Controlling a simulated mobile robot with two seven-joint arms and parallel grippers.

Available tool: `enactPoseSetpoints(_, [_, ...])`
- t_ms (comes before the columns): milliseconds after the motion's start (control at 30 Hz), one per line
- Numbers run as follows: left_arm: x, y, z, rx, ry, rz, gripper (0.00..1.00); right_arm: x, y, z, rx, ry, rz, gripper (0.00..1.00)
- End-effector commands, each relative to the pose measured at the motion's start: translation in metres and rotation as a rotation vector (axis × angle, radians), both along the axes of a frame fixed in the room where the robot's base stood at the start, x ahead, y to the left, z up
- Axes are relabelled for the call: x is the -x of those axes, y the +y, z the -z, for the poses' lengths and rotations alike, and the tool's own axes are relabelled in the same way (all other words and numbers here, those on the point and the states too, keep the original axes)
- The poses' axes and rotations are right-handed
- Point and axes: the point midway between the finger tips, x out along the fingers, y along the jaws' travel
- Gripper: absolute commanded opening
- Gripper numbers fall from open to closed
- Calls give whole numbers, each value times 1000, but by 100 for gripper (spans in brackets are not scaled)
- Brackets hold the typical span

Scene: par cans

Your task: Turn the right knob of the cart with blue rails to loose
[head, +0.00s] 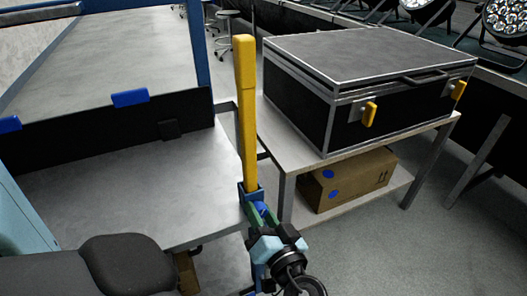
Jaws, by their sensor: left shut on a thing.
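The cart with blue rails (197,45) fills the left of the head view, with a grey deck and a black back panel. A tall yellow bar (246,110) stands upright at its right side, its foot in a dark blue bracket (251,190). My left gripper (262,212) is at the foot of this bar, its green fingers shut on a small blue knob (262,208). The fingers and wrist hide most of the knob, so I cannot tell how far it is turned. My right gripper is not in view.
A grey table (288,170) on the right holds a black flight case (345,100) with yellow latches. A cardboard box (350,178) sits on its lower shelf. Stage lights (505,18) stand at the back right. Grey floor is open at the lower right.

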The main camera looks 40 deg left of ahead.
Motion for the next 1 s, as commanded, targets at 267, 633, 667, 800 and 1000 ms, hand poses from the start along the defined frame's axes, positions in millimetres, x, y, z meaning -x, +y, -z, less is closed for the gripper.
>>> enactPoseSetpoints(267, [0, 0, 3, 58, -132, -1, 7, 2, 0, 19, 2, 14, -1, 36])
enactPoseSetpoints(633, [0, 0, 1, 81, -189, -2, 7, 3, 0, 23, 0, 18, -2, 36])
enactPoseSetpoints(667, [0, 0, 1, 81, -189, -2, 7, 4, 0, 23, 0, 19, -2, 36])
enactPoseSetpoints(800, [0, 0, 1, 81, -189, -2, 7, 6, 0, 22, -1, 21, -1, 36])
enactPoseSetpoints(1000, [0, 0, 1, 81, -188, -1, 37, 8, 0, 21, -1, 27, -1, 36])
